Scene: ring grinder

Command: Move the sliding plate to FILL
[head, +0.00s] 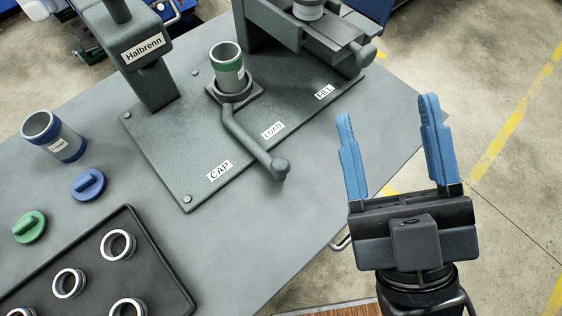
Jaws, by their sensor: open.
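The sliding plate (241,94) is a small dark grey square on the green-grey base plate (157,145). It carries an upright grey cup with a green band (227,67). Its handle (250,143) bends toward the front and ends in a round knob (280,168) past the base's front edge. The plate stands behind the LOAD label (272,130), between the CAP label (219,170) and the FILL label (324,92). My gripper (394,140) is open and empty, to the right of the knob and apart from it. Its blue fingers point up in the picture.
A post marked Halbrenn (146,60) stands at the CAP side, and a machine housing (285,38) at the FILL side. A blue-banded cup (55,137), a blue lid (88,184), a green lid (29,227) and a black tray (160,270) with rings are left. Table space before the knob is clear.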

